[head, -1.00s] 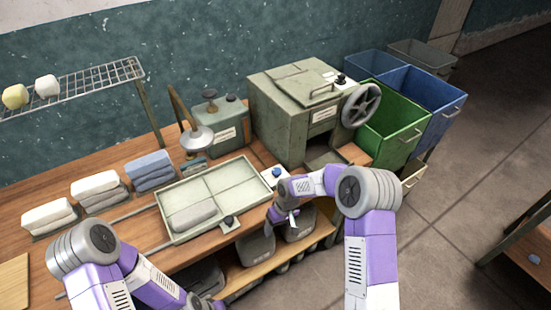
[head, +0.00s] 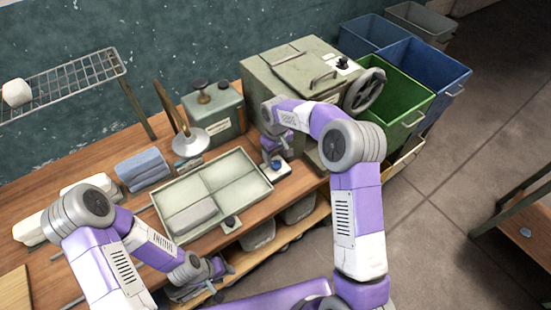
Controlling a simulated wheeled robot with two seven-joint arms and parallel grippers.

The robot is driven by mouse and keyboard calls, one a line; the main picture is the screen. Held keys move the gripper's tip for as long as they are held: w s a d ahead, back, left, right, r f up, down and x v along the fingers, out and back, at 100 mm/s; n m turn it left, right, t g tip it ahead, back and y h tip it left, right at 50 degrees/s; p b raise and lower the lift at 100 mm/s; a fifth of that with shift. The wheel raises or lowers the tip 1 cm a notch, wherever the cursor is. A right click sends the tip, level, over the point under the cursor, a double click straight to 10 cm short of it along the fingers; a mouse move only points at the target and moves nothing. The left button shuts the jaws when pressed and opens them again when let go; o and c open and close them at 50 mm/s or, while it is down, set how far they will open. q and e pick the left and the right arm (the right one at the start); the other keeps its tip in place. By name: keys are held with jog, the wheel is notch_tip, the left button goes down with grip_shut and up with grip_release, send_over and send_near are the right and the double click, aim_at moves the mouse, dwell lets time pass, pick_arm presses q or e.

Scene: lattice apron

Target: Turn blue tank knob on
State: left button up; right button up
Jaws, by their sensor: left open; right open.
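A blue knob (head: 276,165) sits on a small white plate (head: 284,171) on the bench, just right of the divided tray (head: 258,187). My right gripper (head: 268,158) is open and points down right at the blue knob, overlapping it in view. I cannot tell whether the fingers touch it or stand around it. My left gripper (head: 217,268) is open and empty, low at the front edge of the bench, away from the knob.
A green press machine (head: 290,75) with a handwheel (head: 365,92) stands behind my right arm. A black knob (head: 231,222) is on the tray's front. A green tank (head: 215,112), folded blue cloth (head: 144,170) and a wire rack (head: 65,85) lie leftward. Green (head: 410,115) and blue bins stand right.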

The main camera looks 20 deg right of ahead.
aim_at(276, 164)
jog(key=shift+f, duration=2)
jog(key=c, duration=1.1)
jog(key=shift+o, duration=0.2)
